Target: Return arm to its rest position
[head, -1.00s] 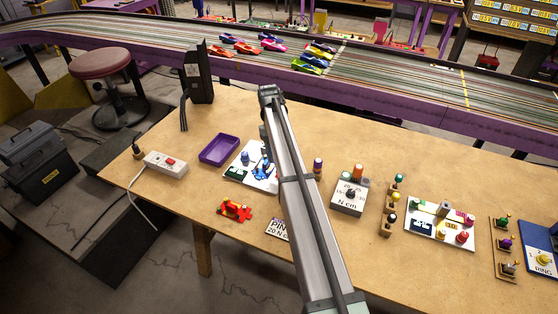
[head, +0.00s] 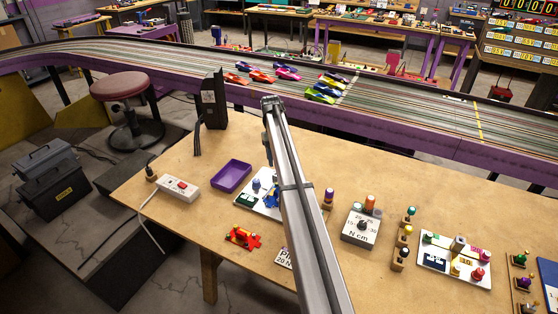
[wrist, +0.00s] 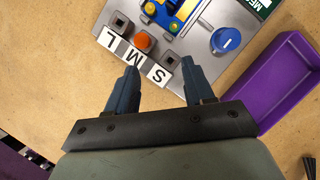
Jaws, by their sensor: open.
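My gripper (wrist: 154,88) shows in the wrist view with its two dark blue fingers spread apart and nothing between them. It hangs over the wooden bench (head: 160,225), beside a grey-and-white fixture (wrist: 185,50). The fixture carries a strip lettered S, M and L, an orange knob, a blue knob and a blue-and-yellow piece. In the head view my arm reaches from the bottom edge up across the bench and covers part of this fixture (head: 246,203). The gripper's fingers are hidden behind my arm there.
A purple tray (head: 231,176) lies left of the fixture. The slot track (head: 420,105) with several cars runs behind. Bare wood shows at the bench's back right.

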